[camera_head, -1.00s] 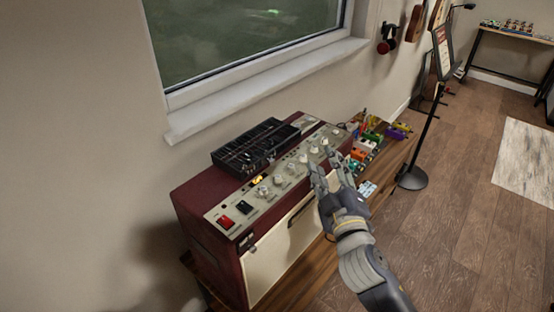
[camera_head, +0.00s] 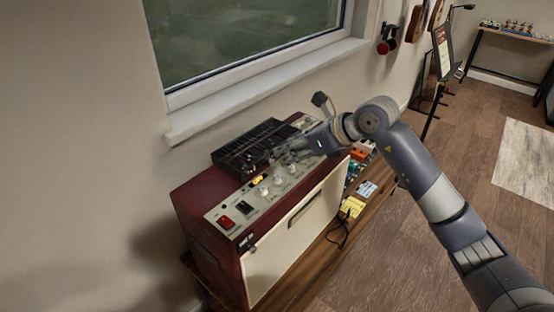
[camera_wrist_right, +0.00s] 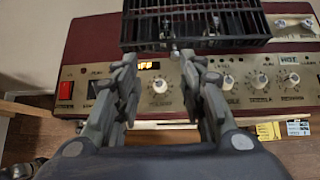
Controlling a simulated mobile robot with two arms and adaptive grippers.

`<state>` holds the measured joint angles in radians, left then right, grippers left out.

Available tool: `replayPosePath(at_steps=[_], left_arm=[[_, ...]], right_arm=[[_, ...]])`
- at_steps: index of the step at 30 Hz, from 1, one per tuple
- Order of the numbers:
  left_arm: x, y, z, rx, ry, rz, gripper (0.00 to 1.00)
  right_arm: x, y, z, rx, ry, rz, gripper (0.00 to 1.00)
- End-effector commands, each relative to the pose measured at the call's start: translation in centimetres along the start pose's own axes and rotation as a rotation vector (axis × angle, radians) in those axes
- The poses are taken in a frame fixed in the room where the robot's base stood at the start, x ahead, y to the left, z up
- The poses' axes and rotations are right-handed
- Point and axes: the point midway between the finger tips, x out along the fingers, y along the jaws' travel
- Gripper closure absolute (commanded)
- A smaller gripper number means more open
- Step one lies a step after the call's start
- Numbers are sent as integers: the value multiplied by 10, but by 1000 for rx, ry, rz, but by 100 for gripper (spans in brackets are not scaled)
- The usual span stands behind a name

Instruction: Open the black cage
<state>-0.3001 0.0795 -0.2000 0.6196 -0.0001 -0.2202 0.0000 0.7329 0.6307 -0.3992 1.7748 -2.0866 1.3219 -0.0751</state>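The black cage (camera_head: 246,144) is a low slatted box lying on top of the dark red amplifier (camera_head: 188,190), towards its back edge. It also shows in the right wrist view (camera_wrist_right: 222,22) at the top, with a small latch-like part on its front side; its lid looks closed. My right gripper (camera_head: 288,154) is over the amplifier's knob panel, close to the front of the cage. In the right wrist view my right gripper (camera_wrist_right: 160,62) has its two fingers spread with nothing between them, just short of the cage front. My left gripper is not in view.
The amplifier's control panel (camera_head: 228,212) has knobs and a red switch in front of the cage. It stands on a wooden bench (camera_head: 300,282) with coloured pedals (camera_head: 352,207) to the right. The window sill (camera_head: 200,118) and wall are close behind.

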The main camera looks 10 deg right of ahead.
Motion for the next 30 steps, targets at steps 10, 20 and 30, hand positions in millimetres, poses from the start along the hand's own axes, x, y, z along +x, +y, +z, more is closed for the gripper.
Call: replayPosePath(at_steps=[10,20,30], left_arm=[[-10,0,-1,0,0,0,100],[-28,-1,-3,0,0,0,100],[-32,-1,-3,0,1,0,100]], right_arm=[[17,-19,-9,-10,68,-57,62],[78,-22,-12,-9,65,-55,62],[101,-25,-15,-13,64,-58,62]])
